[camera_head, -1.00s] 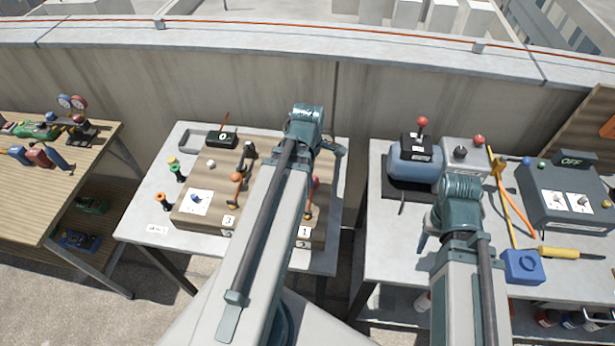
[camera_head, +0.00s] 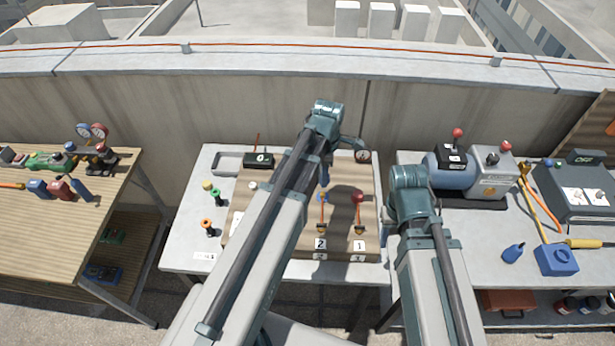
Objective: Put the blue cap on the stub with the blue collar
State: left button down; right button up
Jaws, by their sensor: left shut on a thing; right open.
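The picture does not show whether the thing touches the stub. A neighbouring stub with a red top (camera_head: 358,197) stands behind the number 1 label. My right gripper (camera_head: 390,234) is open at the gap between the two grey tables, its fingertips mostly hidden by its own wrist.
Yellow, green and orange capped pieces (camera_head: 205,223) stand at the left of the grey table (camera_head: 185,240).

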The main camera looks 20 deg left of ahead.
aim_at(323, 193)
pick_arm(q)
jog(key=shift+a, duration=0.1)
jog(key=shift+f, duration=0.2)
jog(key=shift+f+b, duration=2.3)
jog(key=shift+b, duration=0.25)
jog(key=shift+f+b, duration=1.3)
jog(key=shift+f, duration=0.05)
dwell(0.6)
jog(key=shift+c, duration=2.1)
grip_release()
jog(key=shift+r, duration=0.1)
